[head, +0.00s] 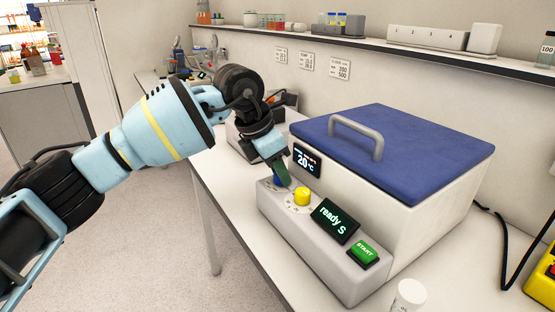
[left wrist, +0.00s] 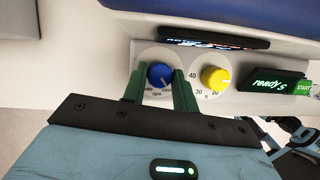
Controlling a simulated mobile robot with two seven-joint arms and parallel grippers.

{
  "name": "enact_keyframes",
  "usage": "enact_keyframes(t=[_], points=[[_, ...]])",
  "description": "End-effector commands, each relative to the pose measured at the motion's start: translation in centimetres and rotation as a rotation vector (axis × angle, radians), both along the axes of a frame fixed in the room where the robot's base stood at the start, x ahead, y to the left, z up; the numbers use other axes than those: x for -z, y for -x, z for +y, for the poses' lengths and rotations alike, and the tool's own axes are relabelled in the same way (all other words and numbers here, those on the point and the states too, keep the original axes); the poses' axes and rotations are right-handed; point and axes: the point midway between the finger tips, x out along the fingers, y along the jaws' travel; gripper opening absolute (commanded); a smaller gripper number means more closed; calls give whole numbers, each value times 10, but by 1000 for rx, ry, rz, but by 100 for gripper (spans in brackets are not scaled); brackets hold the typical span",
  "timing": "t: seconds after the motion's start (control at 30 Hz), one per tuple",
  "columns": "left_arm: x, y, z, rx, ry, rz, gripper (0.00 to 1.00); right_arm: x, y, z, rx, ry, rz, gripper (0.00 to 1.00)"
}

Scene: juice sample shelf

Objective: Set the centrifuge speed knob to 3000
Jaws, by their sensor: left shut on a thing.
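The centrifuge (head: 420,205) is a white box with a blue lid and a grey handle, lid down. Its blue speed knob (left wrist: 160,76) shows in the left wrist view on a white dial marked rpm; only some dial numbers show beside the fingers. My left gripper (head: 283,176) reaches down to the front panel. Its green fingers, also in the left wrist view (left wrist: 158,82), are shut on the blue knob, one on each side. In the head view the fingers mostly hide the knob. I cannot read the knob's set value. My right gripper is not in view.
A yellow knob (head: 302,196) sits just right of the blue one, close to the fingers. Beyond it are a display (head: 335,220) reading "ready S" and a green START button (head: 363,252). A white-capped container (head: 409,295) stands at the table's front.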

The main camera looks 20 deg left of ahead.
Motion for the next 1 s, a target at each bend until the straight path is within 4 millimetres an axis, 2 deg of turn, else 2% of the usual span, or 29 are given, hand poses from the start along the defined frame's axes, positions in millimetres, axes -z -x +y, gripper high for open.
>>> enact_keyframes(t=[0.03, 0.5, 0.73, 1.0], points=[[-5, 0, 0, 41, 3, -3, 6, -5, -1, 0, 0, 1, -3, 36], [-3, -3, 1, 436, 1, -4, 6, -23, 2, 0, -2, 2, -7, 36], [-3, -3, 1, 553, 1, -5, 6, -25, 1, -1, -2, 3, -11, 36], [-2, -4, 2, 610, 0, -5, 6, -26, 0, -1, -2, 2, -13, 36]])
